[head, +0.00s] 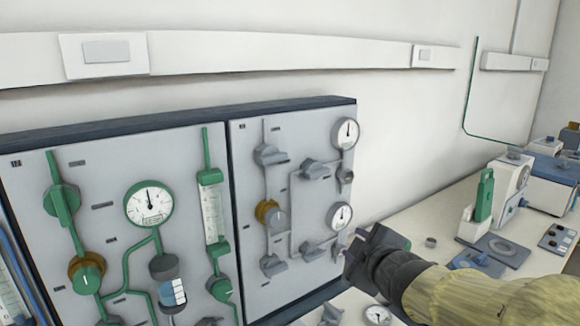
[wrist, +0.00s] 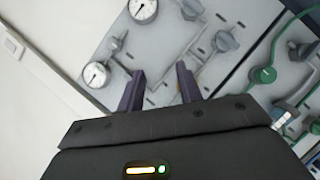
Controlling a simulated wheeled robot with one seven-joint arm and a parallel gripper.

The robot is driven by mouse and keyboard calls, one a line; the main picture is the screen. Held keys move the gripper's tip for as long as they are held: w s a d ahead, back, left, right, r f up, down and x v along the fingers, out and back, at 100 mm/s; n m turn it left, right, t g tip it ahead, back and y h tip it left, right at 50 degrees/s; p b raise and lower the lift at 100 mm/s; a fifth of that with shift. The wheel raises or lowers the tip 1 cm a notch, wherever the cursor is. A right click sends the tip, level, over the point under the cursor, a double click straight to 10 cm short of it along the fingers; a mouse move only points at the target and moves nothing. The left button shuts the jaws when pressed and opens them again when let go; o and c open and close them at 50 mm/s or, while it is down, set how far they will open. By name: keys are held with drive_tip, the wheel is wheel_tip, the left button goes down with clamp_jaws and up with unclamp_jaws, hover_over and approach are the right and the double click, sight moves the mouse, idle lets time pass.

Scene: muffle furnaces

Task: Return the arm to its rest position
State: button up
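My gripper (head: 357,243) reaches in from the lower right of the head view, close in front of the right part of the gauge panel (head: 255,178). In the wrist view its two dark fingers (wrist: 160,88) stand apart with nothing between them, and the grey panel (wrist: 188,45) shows beyond. My arm's yellowish sleeve runs to the lower right corner of the head view. In the head view the fingertips overlap the panel's right edge, and I cannot tell whether they touch it.
The panel carries round gauges (head: 150,204), grey knobs (head: 270,155) and green valves (head: 62,202). A bench (head: 420,215) extends right, with a small gauge (head: 377,315), a green-handled instrument (head: 484,195) and a blue-and-white box (head: 550,180). Open air lies above the arm.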

drive_tip(key=s+d+f+m+g+h, duration=0.1)
drive_tip(key=s+f+m+g, duration=0.55)
drive_tip(key=f, duration=0.45)
drive_tip(key=s+d+f+m+g+h, duration=0.1)
drive_tip(key=s+f+m+g, duration=0.5)
drive_tip(key=f, duration=0.5)
wheel_tip(320, 180, up, 13)
drive_tip(key=s+t+p, duration=0.1)
drive_tip(key=p, duration=1.2)
drive_tip(key=shift+s+a+r, duration=0.2)
drive_tip(key=shift+s, duration=0.15)
drive_tip(key=shift+o, duration=0.2)
drive_tip(key=shift+f, duration=0.1)
